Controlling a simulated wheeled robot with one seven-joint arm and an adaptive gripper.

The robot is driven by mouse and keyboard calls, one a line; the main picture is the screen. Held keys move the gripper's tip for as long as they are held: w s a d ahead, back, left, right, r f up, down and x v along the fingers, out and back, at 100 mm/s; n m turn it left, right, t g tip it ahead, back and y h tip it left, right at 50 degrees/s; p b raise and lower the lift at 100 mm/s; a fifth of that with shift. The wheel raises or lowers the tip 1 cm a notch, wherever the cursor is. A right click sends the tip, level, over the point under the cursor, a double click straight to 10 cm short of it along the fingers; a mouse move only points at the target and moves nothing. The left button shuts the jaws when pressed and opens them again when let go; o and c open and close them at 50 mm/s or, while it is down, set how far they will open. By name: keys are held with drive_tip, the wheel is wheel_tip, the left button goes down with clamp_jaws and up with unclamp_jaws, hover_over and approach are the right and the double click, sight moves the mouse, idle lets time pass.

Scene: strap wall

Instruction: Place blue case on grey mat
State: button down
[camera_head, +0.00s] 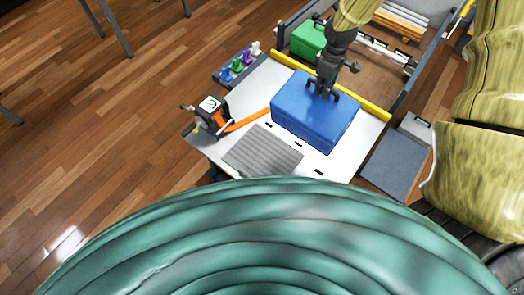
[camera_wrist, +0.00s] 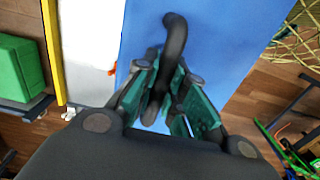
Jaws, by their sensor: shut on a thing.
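The blue case (camera_head: 309,113) is a closed box with a dark handle on its lid, over the white table behind the grey mat. In the wrist view the blue case (camera_wrist: 205,35) fills the middle, with its curved dark handle between my fingers. My gripper (camera_head: 324,92) is shut on this handle from above; it also shows in the wrist view (camera_wrist: 168,95). I cannot tell whether the case touches the table or hangs just above it. The grey ribbed mat (camera_head: 262,152) lies bare and flat near the table's front edge, in front of the case.
A strap reel (camera_head: 209,117) with an orange strap (camera_head: 248,120) stands at the table's left; the strap runs towards the case. A yellow bar (camera_head: 355,104) edges the table's back. A green box (camera_head: 307,39) sits behind it. Several small coloured pegs (camera_head: 237,65) stand at the left.

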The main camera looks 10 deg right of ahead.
drive_tip(key=shift+s+d+f+b, duration=0.15)
drive_tip(key=shift+s+f+b, duration=0.05)
drive_tip(key=shift+f+b, duration=0.3)
wheel_tip(320, 180, down, 2)
drive_tip(key=shift+w+b, duration=0.1)
drive_tip(key=shift+b, duration=0.85)
wheel_tip(320, 180, down, 18)
drive_tip(key=f+b, duration=0.1)
drive_tip(key=b, duration=1.8)
drive_tip(key=s+a+p, duration=0.1)
drive_tip(key=s+a, duration=0.2)
drive_tip(key=a, duration=0.3)
drive_tip(key=s+a+y+p, duration=0.1)
drive_tip(key=s+a, duration=0.3)
drive_tip(key=a, duration=0.3)
drive_tip(key=s+a+p, duration=0.1)
drive_tip(key=s+a, duration=0.2)
drive_tip(key=a, duration=0.3)
drive_tip(key=w+d+f+p, duration=0.2)
drive_tip(key=w+p, duration=0.1)
drive_tip(key=w, duration=0.4)
drive_tip(key=w+d+f+g+p, duration=0.1)
drive_tip(key=w+d+f+p, duration=0.1)
drive_tip(key=w, duration=0.6)
drive_tip(key=shift+f+p, duration=0.25)
drive_tip(key=shift+p, duration=0.3)
drive_tip(key=c, duration=1.5)
unclamp_jaws()
drive_tip(key=shift+w, duration=0.1)
drive_tip(key=shift+r, duration=0.1)
